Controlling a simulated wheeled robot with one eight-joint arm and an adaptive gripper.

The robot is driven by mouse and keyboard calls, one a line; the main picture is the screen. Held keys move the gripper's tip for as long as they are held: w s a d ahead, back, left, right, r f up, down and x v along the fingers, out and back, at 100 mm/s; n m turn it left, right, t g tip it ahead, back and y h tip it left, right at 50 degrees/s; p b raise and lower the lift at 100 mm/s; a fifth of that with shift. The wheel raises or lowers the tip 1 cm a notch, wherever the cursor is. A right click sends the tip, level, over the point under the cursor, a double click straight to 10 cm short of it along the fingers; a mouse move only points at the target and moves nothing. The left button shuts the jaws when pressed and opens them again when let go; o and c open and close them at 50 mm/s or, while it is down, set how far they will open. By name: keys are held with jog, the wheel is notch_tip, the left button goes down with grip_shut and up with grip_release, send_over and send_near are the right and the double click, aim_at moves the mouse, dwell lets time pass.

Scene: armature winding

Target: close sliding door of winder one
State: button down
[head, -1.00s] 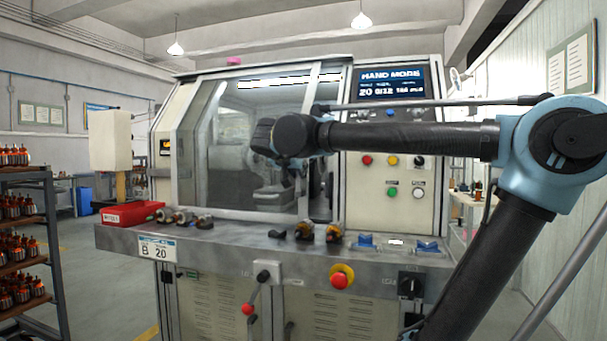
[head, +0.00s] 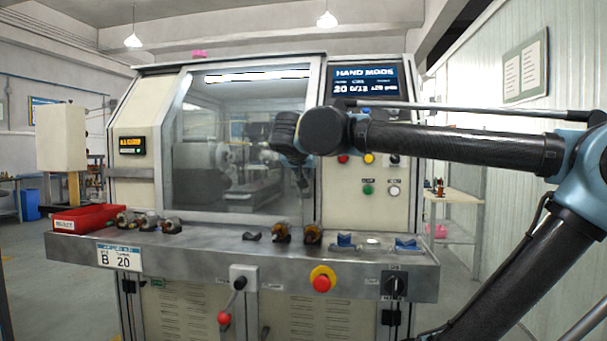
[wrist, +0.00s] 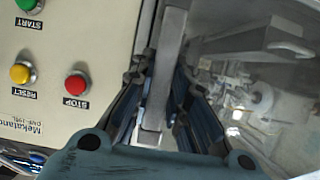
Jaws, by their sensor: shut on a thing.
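The sliding door (head: 235,190) of the winder is a large glass pane in a grey frame, and it spans the front of the machine. Its right edge sits close beside the cream control panel (head: 345,205), and no open gap shows in the head view. My gripper (head: 303,186) is at the door's right side. In the wrist view, my gripper (wrist: 162,72) is shut on the grey upright door handle (wrist: 153,115), with a finger on each side. The handle is beside the panel, which fills the left of that view. The wrist hides part of the door edge in the head view.
The steel ledge (head: 205,243) below the door carries a red bin (head: 88,218), several armatures and blue fixtures (head: 408,245). The red stop button (wrist: 76,85) is close to my fingers.

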jog(key=shift+d+r, duration=0.1)
jog(key=shift+d, duration=0.1)
jog(key=c, duration=1.5)
grip_release()
jog(key=shift+d, duration=0.1)
jog(key=shift+s, duration=0.15)
jog(key=shift+v, duration=5.75)
